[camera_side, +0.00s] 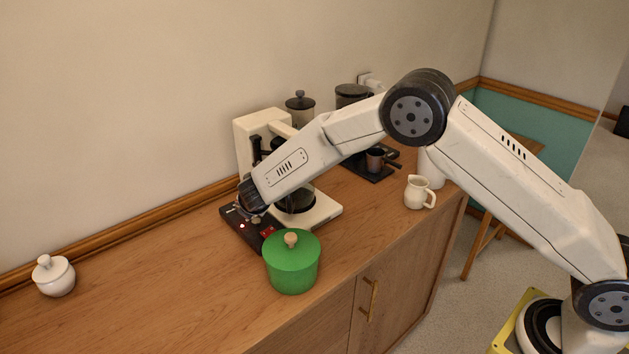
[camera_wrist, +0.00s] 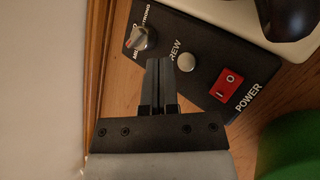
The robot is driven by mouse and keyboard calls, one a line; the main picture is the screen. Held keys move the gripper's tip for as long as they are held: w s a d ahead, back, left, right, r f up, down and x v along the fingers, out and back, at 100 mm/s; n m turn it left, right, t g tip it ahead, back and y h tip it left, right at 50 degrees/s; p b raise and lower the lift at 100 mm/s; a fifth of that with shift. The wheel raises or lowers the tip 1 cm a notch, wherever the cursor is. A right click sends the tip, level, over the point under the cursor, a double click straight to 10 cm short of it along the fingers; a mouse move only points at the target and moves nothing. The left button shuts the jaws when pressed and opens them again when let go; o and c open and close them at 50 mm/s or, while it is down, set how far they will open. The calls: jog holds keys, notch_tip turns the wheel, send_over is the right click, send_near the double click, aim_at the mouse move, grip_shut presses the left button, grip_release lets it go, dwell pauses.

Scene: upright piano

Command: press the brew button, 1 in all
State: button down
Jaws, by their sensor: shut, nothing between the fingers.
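The black control panel (camera_side: 234,221) lies on the wooden counter beside the white coffee maker (camera_side: 323,208). In the wrist view the panel (camera_wrist: 205,45) carries a round silver brew button (camera_wrist: 186,62), its label partly covered by my fingers. A silver knob (camera_wrist: 143,38) is left of the button, and a red power switch (camera_wrist: 226,84) is to its right. My gripper (camera_wrist: 160,62) is shut and empty, its fingertips over the panel just left of the button. I cannot tell whether they touch the panel. In the side view my arm's end hides part of the panel.
A green lidded pot (camera_side: 292,267) stands close to the panel's front right. A white lidded jar (camera_side: 54,275) is far left. A white jug (camera_side: 417,192) and a black tray with a dark cup (camera_side: 375,159) are to the right. The left counter is mostly clear.

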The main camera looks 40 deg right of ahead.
aim_at(259, 225)
jog(key=shift+r, duration=1.4)
jog(key=shift+s, duration=0.1)
jog(key=shift+s+d+r, duration=0.1)
jog(key=shift+s+d, duration=0.05)
jog(key=shift+s, duration=0.05)
jog(key=s+d+r+m+g+y, duration=0.1)
jog(key=s+d+m+g, duration=0.1)
jog(key=s+d+m, duration=0.2)
jog(key=s+d+m+g+y, duration=0.1)
jog(key=s+d+m, duration=0.3)
jog(key=s+m, duration=0.6)
jog(key=s+d+r+m+g+y, duration=0.1)
jog(key=s+d+m, duration=0.3)
jog(key=s, duration=1.5)
jog(key=m+g, duration=0.1)
jog(key=m, duration=0.3)
jog(key=shift+s+r+g+y, duration=0.35)
jog(key=shift+s+g+y, duration=0.05)
